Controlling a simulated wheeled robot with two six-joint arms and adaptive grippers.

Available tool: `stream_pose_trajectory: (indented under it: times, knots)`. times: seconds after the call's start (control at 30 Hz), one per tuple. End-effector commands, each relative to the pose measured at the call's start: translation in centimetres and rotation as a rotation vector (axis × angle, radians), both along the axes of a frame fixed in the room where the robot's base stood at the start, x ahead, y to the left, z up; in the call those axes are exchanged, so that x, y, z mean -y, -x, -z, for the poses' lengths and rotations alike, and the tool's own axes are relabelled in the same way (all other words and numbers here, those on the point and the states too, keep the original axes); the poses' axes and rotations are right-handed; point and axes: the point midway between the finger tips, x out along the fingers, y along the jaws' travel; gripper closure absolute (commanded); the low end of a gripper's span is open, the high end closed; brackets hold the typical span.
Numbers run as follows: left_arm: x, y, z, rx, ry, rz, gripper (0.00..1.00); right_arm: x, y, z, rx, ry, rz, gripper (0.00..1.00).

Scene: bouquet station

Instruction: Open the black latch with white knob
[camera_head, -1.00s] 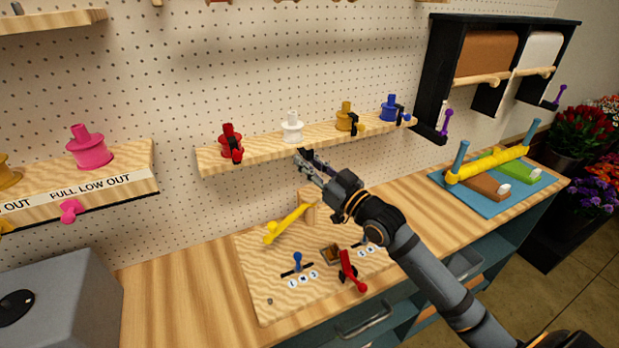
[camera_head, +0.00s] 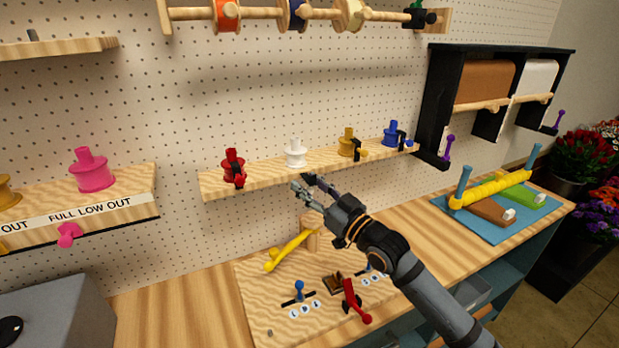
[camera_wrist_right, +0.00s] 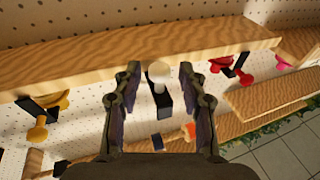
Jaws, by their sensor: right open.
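In the right wrist view, a black latch (camera_wrist_right: 163,98) with a round white knob (camera_wrist_right: 158,70) shows between the fingers of my right gripper (camera_wrist_right: 160,78). The fingers are open, one on each side of it; I cannot tell whether they touch it. In the head view my right gripper (camera_head: 303,186) is just below the front edge of the shelf (camera_head: 262,171), under the white spool (camera_head: 294,153). The white-knobbed latch cannot be made out in the head view. My left gripper is not in view.
Neighbouring latches with a red knob (camera_head: 239,182) and a yellow knob (camera_head: 361,155) are on the same shelf. A yellow bar (camera_head: 291,250) and levers stand on the board below.

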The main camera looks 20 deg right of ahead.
Motion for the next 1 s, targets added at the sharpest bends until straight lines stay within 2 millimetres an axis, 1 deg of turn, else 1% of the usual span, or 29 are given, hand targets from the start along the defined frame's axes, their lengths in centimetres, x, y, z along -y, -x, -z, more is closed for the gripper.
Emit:
stream_pose_trajectory:
  times: [0.23, 0.3, 0.4, 0.5, 0.57, 1.0]
  knots:
    - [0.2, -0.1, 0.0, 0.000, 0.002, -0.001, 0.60, 0.0, 0.0, -5.5, 0.006, 0.003, 0.000, 0.58]
    - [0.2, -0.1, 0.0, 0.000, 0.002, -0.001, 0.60, 0.0, 0.0, -6.8, 0.004, 0.004, 0.001, 0.58]
    - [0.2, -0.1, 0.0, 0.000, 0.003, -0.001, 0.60, 0.0, 0.0, -8.2, 0.002, 0.001, 0.001, 0.58]
    - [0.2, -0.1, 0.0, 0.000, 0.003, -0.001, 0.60, 0.0, 0.0, -9.0, 0.000, 0.001, 0.001, 0.58]
    - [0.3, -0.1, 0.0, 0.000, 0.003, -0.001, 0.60, -0.1, 0.0, -9.1, -0.001, -0.001, 0.001, 0.58]
    - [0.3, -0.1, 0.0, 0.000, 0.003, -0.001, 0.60, -0.1, 0.0, -9.1, -0.002, 0.000, 0.001, 0.58]
